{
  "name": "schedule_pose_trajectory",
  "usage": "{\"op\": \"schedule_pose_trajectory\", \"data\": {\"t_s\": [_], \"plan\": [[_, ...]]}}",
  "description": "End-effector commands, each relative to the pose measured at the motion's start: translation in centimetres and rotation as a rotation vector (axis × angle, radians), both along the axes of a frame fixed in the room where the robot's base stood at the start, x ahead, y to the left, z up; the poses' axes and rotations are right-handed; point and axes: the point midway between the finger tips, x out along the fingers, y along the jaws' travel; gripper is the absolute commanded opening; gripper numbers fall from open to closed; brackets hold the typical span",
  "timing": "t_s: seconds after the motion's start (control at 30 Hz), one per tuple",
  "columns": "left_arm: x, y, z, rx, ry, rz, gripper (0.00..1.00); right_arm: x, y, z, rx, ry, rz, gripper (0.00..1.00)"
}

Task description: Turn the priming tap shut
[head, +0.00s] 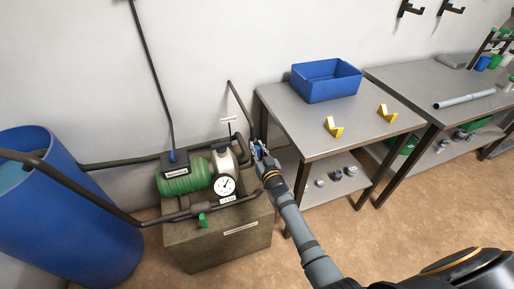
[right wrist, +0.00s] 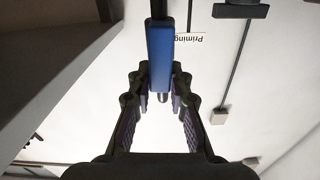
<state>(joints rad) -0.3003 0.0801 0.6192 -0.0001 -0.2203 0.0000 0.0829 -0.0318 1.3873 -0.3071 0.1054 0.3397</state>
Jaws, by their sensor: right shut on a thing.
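The priming tap's blue handle (right wrist: 161,55) stands between the fingers of my right gripper (right wrist: 159,88) in the right wrist view, with a label reading "Priming" (right wrist: 189,38) beside it. My right gripper (head: 262,153) is shut on this handle. In the head view the gripper is at the right side of the pump and hides most of the tap, so the handle's angle is hard to tell. My left gripper is not in view.
The green pump (head: 184,181) sits on a block (head: 225,246) with a pressure gauge (head: 224,186) and a lower green tap handle (head: 203,220). A blue barrel (head: 75,220) stands left. A metal table (head: 293,113) with a blue bin (head: 326,82) stands close on the right.

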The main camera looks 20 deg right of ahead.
Motion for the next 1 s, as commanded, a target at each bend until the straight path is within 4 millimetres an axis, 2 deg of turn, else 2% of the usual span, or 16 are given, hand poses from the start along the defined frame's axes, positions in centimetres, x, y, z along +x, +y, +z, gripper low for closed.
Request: {"op": "schedule_pose_trajectory", "data": {"t_s": [0.5,1.0], "plan": [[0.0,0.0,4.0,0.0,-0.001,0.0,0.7,0.0,-1.1,0.0,0.432,0.018,0.0,0.0],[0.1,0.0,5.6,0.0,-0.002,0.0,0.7,0.1,-2.0,-1.1,0.907,0.032,-0.001,0.0]]}}
